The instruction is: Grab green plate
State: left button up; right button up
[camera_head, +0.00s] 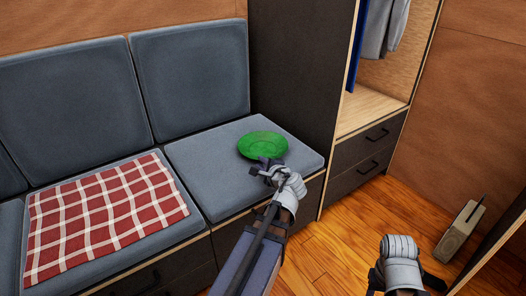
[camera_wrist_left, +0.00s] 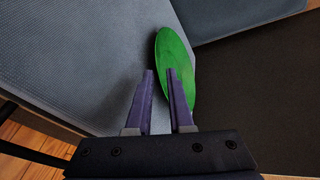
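The green plate (camera_head: 263,145) lies flat on the right seat cushion of the bench, near the dark cabinet side. My left gripper (camera_head: 265,167) is at the plate's near edge in the head view and hides a little of it. In the left wrist view the plate (camera_wrist_left: 176,62) is just beyond the two fingers, and the right finger overlaps it. The left gripper (camera_wrist_left: 160,74) is open, with a gap between its fingertips. I cannot tell whether a finger touches the plate. My right gripper (camera_head: 398,268) is low at the bottom right, away from the plate; its fingers are not clearly shown.
The grey seat cushion (camera_head: 205,168) carries the plate. A red checked cloth (camera_head: 105,215) lies on the cushion to the left. A dark cabinet side (camera_head: 300,70) rises right behind the plate. A beige box (camera_head: 460,231) stands on the wooden floor (camera_head: 340,240) at right.

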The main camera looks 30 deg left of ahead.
pick_arm(q)
jog(key=shift+b+x, duration=1.25)
jog(key=shift+x, duration=2.5)
jog(key=shift+s, duration=0.2)
grip_shut()
